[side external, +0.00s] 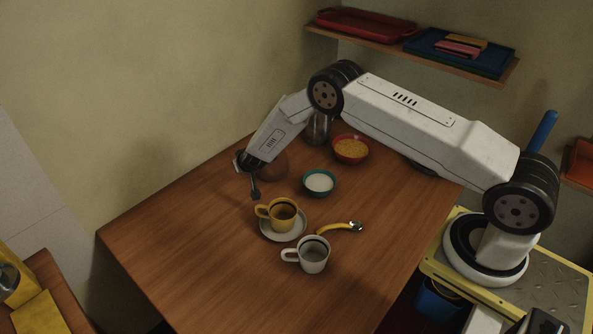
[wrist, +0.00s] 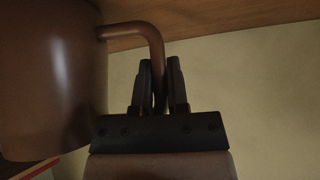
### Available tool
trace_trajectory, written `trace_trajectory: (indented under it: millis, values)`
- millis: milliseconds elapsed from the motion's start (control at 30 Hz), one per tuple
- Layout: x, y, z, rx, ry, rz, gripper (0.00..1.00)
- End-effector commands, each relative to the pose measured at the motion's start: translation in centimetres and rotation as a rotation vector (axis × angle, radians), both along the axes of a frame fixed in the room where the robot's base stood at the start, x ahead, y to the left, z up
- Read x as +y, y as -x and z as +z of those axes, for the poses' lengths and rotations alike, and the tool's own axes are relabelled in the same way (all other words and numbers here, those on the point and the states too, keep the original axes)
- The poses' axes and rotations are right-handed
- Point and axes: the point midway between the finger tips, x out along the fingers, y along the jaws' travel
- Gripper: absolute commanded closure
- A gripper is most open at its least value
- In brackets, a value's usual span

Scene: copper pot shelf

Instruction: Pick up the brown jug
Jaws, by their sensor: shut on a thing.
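The brown jug (wrist: 52,75) fills the left of the wrist view, with its bent handle (wrist: 152,45) reaching in between my fingers. My gripper (wrist: 160,82) is shut on that handle, one dark finger on each side of it. In the side external view the jug (side external: 273,165) is a dark brown shape at the far left part of the table, partly hidden behind my wrist. My gripper (side external: 254,190) points down at its near left side there. I cannot tell whether the jug touches the table.
A yellow cup (side external: 285,213) on a saucer, a grey cup (side external: 314,256) and a yellow-handled utensil (side external: 338,227) stand nearer. A teal bowl (side external: 319,190), a red bowl (side external: 351,158) and a glass vessel (side external: 318,131) are to the right. The wooden table's (side external: 175,240) left front is clear.

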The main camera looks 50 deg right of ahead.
Motion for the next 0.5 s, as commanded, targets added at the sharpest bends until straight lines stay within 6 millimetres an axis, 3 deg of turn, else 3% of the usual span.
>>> trace_trajectory:
  millis: [500]
  values:
    - [0.0,-0.2,1.4,-0.007,0.001,0.0,1.0]
